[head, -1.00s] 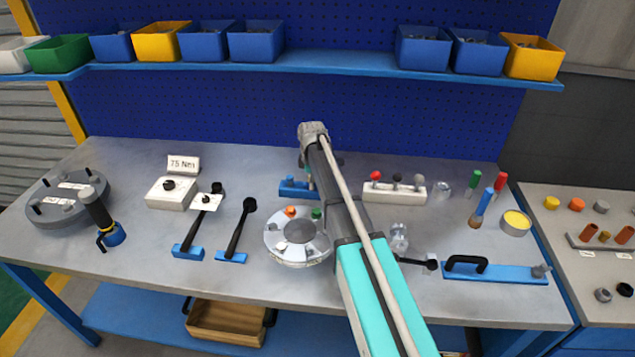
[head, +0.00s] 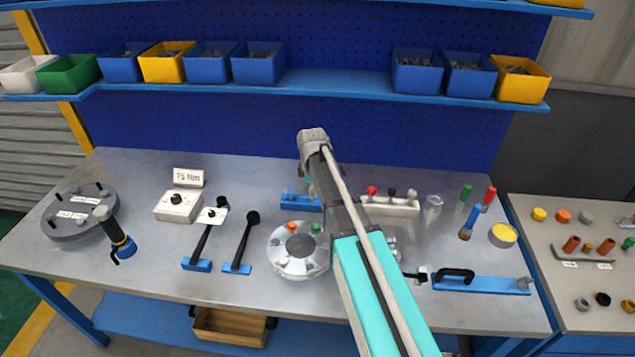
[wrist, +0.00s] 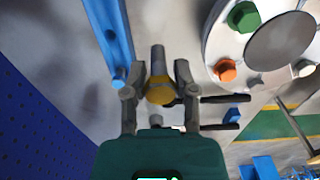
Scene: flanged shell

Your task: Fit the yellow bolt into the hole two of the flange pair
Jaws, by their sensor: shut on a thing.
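In the wrist view my gripper (wrist: 160,82) is shut on the yellow bolt (wrist: 159,94), with its yellow head between the fingers and a grey shank pointing away from the palm. The flange pair (wrist: 215,45) is a pale round disc at the upper right, apart from the bolt. It carries a green bolt (wrist: 244,17), an orange bolt (wrist: 226,70) and a grey one (wrist: 304,68). In the head view the flange pair (head: 284,264) sits on the bench, left of my arm. The arm hides most of my gripper there, and the held bolt is not visible.
A blue fixture (head: 300,203) lies behind the flange pair. Two black-handled tools (head: 240,243) lie to its left, beside a torque box (head: 178,206). A white block with knobs (head: 390,207) and a blue bar (head: 480,285) are on the right.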

